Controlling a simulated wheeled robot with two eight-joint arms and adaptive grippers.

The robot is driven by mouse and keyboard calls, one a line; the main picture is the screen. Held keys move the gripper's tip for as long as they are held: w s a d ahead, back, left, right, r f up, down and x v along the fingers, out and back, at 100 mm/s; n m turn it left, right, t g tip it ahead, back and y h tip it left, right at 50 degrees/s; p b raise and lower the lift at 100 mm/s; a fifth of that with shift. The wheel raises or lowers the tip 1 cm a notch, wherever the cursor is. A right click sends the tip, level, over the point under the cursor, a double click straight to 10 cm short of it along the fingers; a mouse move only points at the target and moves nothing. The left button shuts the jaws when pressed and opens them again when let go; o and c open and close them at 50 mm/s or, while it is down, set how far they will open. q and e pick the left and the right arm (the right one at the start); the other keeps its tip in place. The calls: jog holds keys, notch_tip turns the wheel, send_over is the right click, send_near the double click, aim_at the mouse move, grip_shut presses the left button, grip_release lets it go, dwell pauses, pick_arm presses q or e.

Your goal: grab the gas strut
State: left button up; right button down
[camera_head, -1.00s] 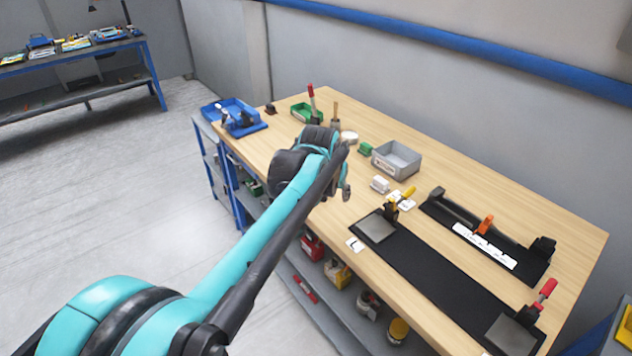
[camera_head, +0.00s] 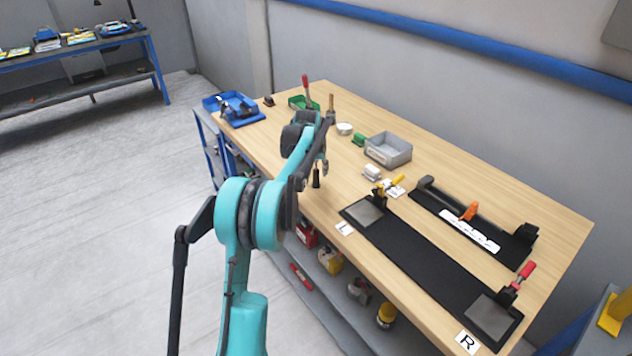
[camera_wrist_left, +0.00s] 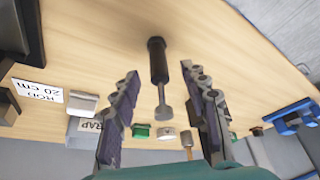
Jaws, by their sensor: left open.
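The gas strut (camera_wrist_left: 158,65), with a black cylinder and a thin grey rod, shows in the left wrist view between and beyond my fingers. Its black end points to the table's front edge. In the head view it is the small black piece (camera_head: 316,181) near the front edge, with its rod end close to my gripper. My left gripper (camera_head: 324,166) is over the table beside it. In the left wrist view its fingers (camera_wrist_left: 160,78) are open, one on each side of the strut's line, with nothing between them gripped. My right gripper is not in view.
A black mat (camera_head: 415,255) with clamps and a black fixture (camera_head: 475,225) fill the right side.

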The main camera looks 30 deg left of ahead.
aim_at(316, 171)
pick_arm(q)
jog(key=b+x, duration=0.1)
jog(key=x, duration=0.3)
jog(key=shift+d+r, duration=0.1)
jog(key=c, duration=0.3)
grip_shut()
jog(key=shift+r, duration=0.1)
